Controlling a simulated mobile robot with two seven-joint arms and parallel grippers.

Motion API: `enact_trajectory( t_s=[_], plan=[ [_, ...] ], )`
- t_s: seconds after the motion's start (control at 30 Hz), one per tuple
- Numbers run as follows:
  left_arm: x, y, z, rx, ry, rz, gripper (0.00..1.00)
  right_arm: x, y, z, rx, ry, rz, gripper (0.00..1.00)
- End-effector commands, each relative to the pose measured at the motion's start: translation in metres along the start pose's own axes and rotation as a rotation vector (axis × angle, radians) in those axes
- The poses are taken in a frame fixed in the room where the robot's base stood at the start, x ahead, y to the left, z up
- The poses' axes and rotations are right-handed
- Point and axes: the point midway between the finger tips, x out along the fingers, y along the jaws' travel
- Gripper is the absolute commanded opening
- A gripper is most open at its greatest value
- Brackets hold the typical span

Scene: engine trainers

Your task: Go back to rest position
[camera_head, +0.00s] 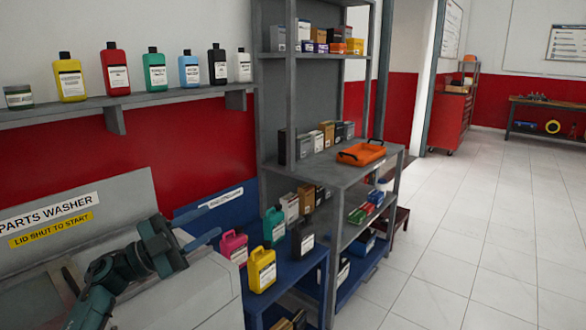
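My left gripper (206,225) is in the lower left, on a teal and dark grey arm that comes in from the bottom left. Its two fingers point right and stand apart, with nothing seen between them. It is over the grey parts washer (125,205), in front of the washer's raised back panel; the exact height above it is hard to tell. My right gripper is not in view.
A blue bench (292,262) with yellow, pink, green and black jugs stands right of the washer. A grey shelf rack (345,168) holds boxes and an orange tray (361,154). Bottles line a wall shelf (150,104). The tiled floor (480,230) on the right is clear.

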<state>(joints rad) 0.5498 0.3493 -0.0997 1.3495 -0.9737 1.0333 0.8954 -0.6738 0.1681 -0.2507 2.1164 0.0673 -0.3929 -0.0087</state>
Motion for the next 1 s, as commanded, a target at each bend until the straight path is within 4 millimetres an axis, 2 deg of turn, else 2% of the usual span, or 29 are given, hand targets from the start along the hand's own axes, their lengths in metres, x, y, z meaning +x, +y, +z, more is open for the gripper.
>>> enact_trajectory(
  t_s=[0.03,0.1,0.2,0.3,0.47,0.67,0.73,0.87,0.97,1.0],
  plan=[
    [-0.002,-0.027,0.005,0.027,-0.027,-0.141,0.34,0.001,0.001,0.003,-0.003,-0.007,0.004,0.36],
    [-0.011,-0.063,0.016,0.052,-0.095,-0.334,0.34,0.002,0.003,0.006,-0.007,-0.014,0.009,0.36],
    [-0.035,-0.102,0.040,0.051,-0.239,-0.568,0.34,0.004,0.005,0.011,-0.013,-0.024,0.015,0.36],
    [-0.063,-0.123,0.069,0.012,-0.415,-0.730,0.34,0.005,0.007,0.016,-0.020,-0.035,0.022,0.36],
    [-0.101,-0.125,0.111,-0.089,-0.678,-0.843,0.34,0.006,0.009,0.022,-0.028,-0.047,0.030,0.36],
    [-0.133,-0.099,0.152,-0.240,-0.957,-0.830,0.34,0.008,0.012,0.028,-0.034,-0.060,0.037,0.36],
    [-0.138,-0.067,0.161,-0.277,-1.001,-0.793,0.34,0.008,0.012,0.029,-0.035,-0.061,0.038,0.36],
    [-0.143,-0.007,0.166,-0.320,-1.023,-0.736,0.34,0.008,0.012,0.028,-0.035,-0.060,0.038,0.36],
    [-0.149,0.044,0.165,-0.363,-1.044,-0.690,0.34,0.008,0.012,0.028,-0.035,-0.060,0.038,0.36],
    [-0.152,0.067,0.164,-0.384,-1.053,-0.669,0.34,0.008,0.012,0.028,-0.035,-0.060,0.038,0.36]
  ],
)
